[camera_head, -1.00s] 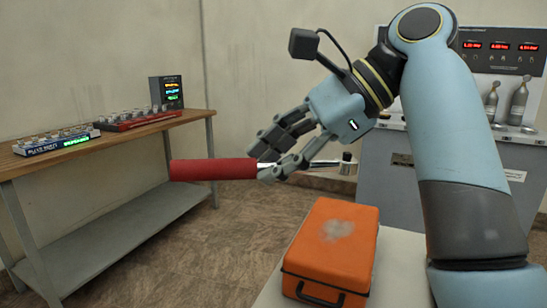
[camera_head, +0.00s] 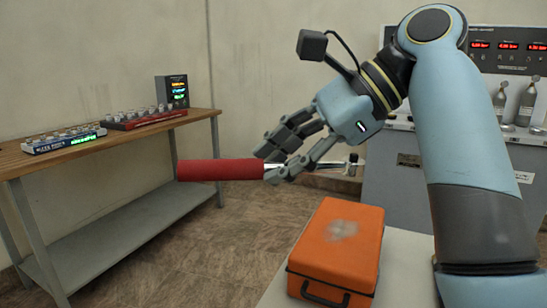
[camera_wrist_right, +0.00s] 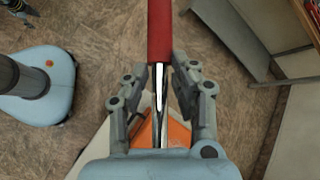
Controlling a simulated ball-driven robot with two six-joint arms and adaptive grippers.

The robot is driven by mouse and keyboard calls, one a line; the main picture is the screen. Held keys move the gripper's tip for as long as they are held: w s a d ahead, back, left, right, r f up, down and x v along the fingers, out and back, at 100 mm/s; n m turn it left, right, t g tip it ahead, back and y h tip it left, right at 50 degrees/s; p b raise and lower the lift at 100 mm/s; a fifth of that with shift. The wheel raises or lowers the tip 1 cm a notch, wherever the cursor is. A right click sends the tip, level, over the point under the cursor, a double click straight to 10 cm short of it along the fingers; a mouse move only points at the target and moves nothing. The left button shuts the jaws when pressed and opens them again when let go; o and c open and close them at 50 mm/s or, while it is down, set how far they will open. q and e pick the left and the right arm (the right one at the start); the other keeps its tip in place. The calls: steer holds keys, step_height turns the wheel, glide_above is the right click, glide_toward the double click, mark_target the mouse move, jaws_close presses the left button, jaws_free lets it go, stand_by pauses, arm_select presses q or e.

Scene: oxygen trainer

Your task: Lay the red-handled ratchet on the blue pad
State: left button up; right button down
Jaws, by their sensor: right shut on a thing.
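The red-handled ratchet (camera_head: 221,169) is held level in the air in the head view, its red handle pointing left and its metal head to the right of the fingers. My right gripper (camera_head: 272,166) is shut on its metal shaft near the handle. In the right wrist view the ratchet's red handle (camera_wrist_right: 160,30) points up the picture, and the shaft runs between the fingers of my right gripper (camera_wrist_right: 162,88). The blue pad is not in view.
An orange case (camera_head: 335,250) sits on a pale table (camera_head: 408,255) below the held ratchet. A wooden-topped bench (camera_head: 100,145) at left carries a blue rack (camera_head: 64,141), a red rack (camera_head: 140,119) and a display box (camera_head: 172,91). A grey console (camera_head: 395,180) stands behind my arm.

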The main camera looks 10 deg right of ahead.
mark_target(352, 166)
steer(key=s+d+f+m+t, duration=0.1)
steer(key=d+f, duration=0.1)
steer(key=d, duration=0.3)
steer(key=s+d+f+m+h, duration=0.1)
steer(key=s+d+f, duration=0.15)
steer(key=d, duration=0.35)
steer(key=s+d+f+m+t, duration=0.1)
steer(key=d+f, duration=0.2)
steer(key=d, duration=0.2)
steer(key=shift+m+t+h, duration=0.3)
steer(key=shift+m+t, duration=0.1)
steer(key=r, duration=0.2)
steer(key=a+r, duration=0.1)
steer(key=r, duration=0.1)
steer(key=shift+w+r, duration=0.2)
steer(key=shift+r, duration=0.2)
